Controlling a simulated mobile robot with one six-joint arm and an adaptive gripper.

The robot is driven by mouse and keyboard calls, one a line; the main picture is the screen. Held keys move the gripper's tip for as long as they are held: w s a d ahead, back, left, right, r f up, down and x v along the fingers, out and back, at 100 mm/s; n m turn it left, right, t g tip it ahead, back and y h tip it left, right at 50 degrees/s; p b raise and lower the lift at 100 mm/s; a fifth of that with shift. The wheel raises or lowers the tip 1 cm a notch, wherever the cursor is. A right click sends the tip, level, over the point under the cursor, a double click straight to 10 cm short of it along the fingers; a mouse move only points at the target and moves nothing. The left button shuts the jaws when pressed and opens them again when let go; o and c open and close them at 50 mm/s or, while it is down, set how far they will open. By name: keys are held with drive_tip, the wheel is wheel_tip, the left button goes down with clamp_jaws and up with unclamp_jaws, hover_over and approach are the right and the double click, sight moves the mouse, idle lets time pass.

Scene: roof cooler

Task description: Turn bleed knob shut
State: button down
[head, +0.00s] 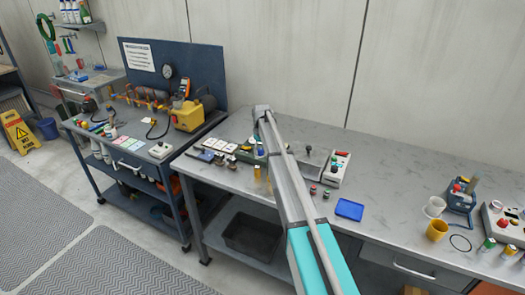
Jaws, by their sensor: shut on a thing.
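I cannot single out the bleed knob with certainty in the head view. A grey unit (334,172) with small coloured knobs and a dark upright part stands on the bench, just right of my arm. Two small red-topped knobs (313,190) stand in front of it on the bench. My arm rises from the bottom of the view and reaches over the bench, covering part of the bench top. My gripper does not show; what it touches is hidden.
A dark blue cart (125,165) with a gauge (167,71) and a yellow pump (188,117) stands left. Floor mats lie at left.

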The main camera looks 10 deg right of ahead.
drive_tip(key=shift+s, duration=0.2)
drive_tip(key=shift+c, duration=1.5)
unclamp_jaws()
drive_tip(key=shift+w, duration=0.1)
drive_tip(key=shift+r, duration=0.2)
